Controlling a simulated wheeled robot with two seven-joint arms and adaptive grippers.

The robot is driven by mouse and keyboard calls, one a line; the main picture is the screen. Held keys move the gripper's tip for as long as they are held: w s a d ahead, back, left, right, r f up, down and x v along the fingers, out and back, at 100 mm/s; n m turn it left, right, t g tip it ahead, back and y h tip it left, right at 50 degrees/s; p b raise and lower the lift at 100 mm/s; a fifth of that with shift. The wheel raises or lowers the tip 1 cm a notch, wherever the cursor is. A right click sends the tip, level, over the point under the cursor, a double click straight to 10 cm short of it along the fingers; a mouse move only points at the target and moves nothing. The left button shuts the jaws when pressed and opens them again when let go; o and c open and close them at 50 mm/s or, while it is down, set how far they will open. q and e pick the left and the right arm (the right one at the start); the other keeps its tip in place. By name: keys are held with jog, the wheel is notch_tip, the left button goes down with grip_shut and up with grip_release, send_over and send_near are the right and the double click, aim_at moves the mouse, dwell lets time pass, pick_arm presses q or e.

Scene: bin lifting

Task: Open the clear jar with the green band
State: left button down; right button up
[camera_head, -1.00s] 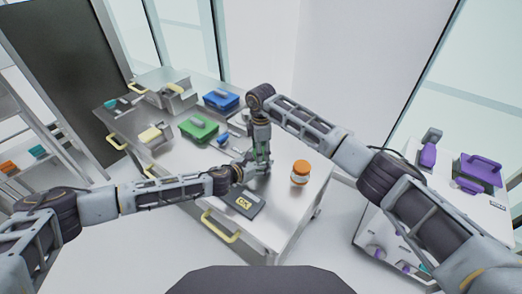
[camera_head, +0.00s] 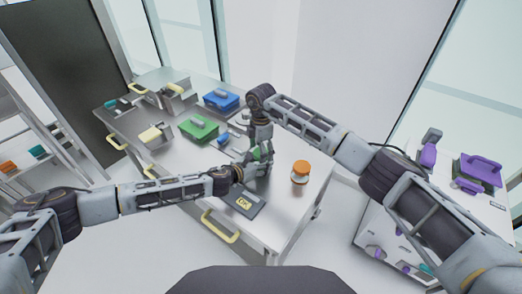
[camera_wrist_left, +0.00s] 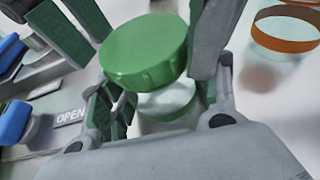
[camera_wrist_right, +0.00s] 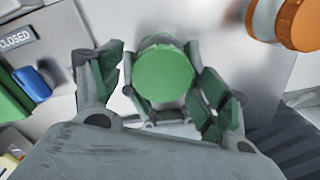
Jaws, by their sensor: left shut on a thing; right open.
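The clear jar with a green lid (camera_wrist_left: 145,50) stands upright near the table's front; its clear body (camera_wrist_left: 168,100) shows below the lid. My left gripper (camera_head: 262,170) is shut on the jar's body from the side, with a finger on each side in the left wrist view. My right gripper (camera_wrist_right: 160,85) points down from above and is open, its fingers on both sides of the green lid and apart from it. In the head view the grippers hide most of the jar. I cannot tell whether the lid is loose.
A jar with an orange lid (camera_head: 300,166) stands close by on the right. A dark plate (camera_head: 243,202) lies in front. A green box (camera_head: 198,128) and a blue box (camera_head: 220,101) stand farther back on the table. Purple items (camera_head: 480,170) are on the right-hand table.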

jog(key=shift+r, duration=2.25)
jog(key=shift+c, duration=0.3)
jog(key=shift+n, duration=0.7)
jog(key=shift+r, duration=2)
jog(key=shift+f, duration=0.1)
jog(key=shift+f, duration=3.95)
